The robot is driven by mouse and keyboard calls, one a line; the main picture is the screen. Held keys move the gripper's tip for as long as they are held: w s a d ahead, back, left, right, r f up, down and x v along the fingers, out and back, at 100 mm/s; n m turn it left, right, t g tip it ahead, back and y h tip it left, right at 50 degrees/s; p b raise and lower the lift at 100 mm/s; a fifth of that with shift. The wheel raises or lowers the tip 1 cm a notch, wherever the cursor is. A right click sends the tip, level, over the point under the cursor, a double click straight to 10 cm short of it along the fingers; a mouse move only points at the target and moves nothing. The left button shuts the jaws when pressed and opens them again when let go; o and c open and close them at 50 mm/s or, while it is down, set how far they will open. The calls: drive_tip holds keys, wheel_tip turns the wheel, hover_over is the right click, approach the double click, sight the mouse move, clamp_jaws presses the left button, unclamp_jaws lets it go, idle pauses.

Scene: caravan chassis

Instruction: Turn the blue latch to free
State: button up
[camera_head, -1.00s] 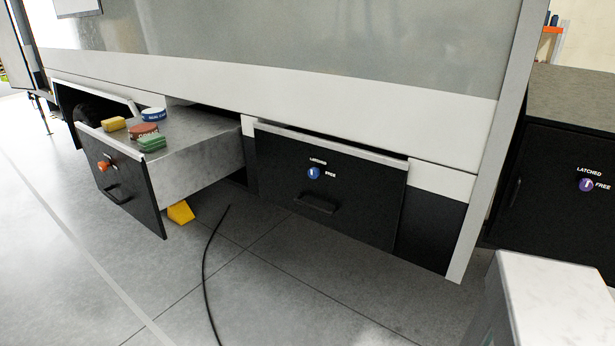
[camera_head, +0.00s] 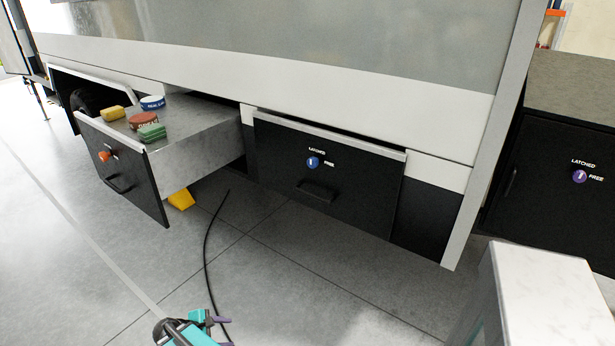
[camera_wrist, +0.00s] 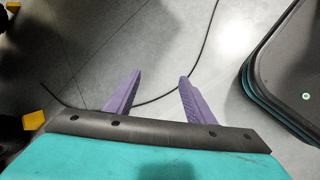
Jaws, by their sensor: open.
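The blue latch (camera_head: 313,162) is a small round knob on the front of the closed black drawer (camera_head: 365,190) under the caravan side. Its white pointer stands about upright, towards the word LATCHED above it; FREE is printed to its right. My gripper (camera_head: 224,329) is low at the bottom edge of the head view, well below and left of the latch, apart from it. In the wrist view its two purple fingers (camera_wrist: 160,76) are spread, with only floor and a black cable between them. The latch does not show in the wrist view.
An open drawer (camera_head: 195,155) at left sticks out, with tins and blocks on top and an orange knob (camera_head: 104,156). A black cable (camera_head: 206,250) and yellow wedge (camera_head: 181,199) lie on the floor. A cabinet with a purple latch (camera_head: 579,176) stands at right.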

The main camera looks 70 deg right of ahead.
drive_tip(key=d+r+n+h+p, duration=0.2)
drive_tip(key=d+r+h, duration=0.1)
drive_tip(key=d+r, duration=0.95)
drive_tip(key=n+g+h+p, duration=0.2)
drive_tip(key=n+h+p, duration=0.1)
drive_tip(key=n+h, duration=0.3)
approach(311, 163)
drive_tip(key=w+a+h, duration=0.1)
drive_tip(key=a, duration=0.4)
drive_tip(key=shift+w+a+f+m, duration=0.1)
drive_tip(key=shift+a+f+m, duration=0.05)
drive_tip(key=shift+f+m, duration=0.3)
drive_tip(key=shift+p+x, duration=1.9)
drive_tip(key=shift+x, duration=4.95)
drive_tip(key=c, duration=1.1)
drive_tip(key=shift+o, duration=0.2)
